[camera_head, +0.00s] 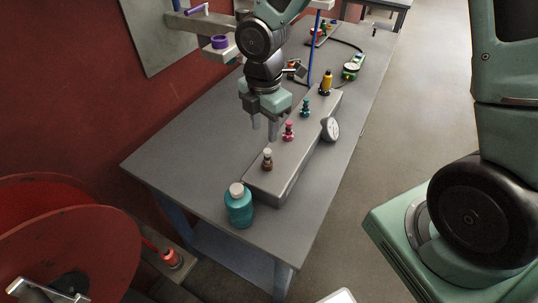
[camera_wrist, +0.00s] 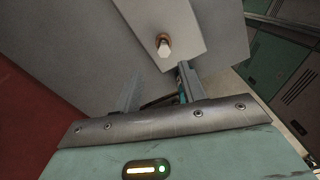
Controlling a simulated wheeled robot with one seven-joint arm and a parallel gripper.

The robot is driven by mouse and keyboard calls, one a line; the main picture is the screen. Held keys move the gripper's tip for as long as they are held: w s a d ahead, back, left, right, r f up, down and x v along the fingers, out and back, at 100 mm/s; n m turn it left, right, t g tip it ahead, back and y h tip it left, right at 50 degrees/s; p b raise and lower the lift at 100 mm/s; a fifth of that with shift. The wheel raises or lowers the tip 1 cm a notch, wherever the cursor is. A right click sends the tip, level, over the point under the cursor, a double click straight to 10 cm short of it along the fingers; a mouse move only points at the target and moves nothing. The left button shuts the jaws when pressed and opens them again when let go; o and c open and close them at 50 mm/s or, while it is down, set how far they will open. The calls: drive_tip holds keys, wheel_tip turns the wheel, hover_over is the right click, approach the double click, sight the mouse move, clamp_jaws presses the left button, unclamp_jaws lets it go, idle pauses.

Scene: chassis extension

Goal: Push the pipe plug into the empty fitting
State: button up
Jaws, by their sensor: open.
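A long grey block (camera_head: 292,158) lies on the table with several fittings along its top. The nearest is a brown fitting (camera_head: 267,166) with a pale top piece (camera_head: 267,153), which may be the pipe plug. In the wrist view a pale hexagonal piece (camera_wrist: 163,47) stands on the block, ahead of the fingertips. Behind it are a pink fitting (camera_head: 289,133), a teal fitting (camera_head: 305,110) and a yellow one (camera_head: 325,84). My gripper (camera_head: 264,127) is open and empty, pointing down left of the pink fitting, touching no fitting that I can see.
A teal bottle (camera_head: 240,208) with a pale cap stands at the block's near end. A round gauge (camera_head: 330,129) sits on its right side. Red reels (camera_head: 70,240) are at lower left. The table left of the block (camera_head: 190,150) is bare.

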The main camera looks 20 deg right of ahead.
sight(267, 151)
wheel_tip(267, 151, down, 4)
drive_tip(key=shift+f, duration=0.15)
drive_tip(key=f, duration=0.2)
drive_tip(key=f+p, duration=0.1)
drive_tip(key=f, duration=0.1)
drive_tip(key=shift+s+d, duration=0.15)
drive_tip(key=shift+s, duration=0.2)
drive_tip(key=shift+f, duration=0.6)
clamp_jaws()
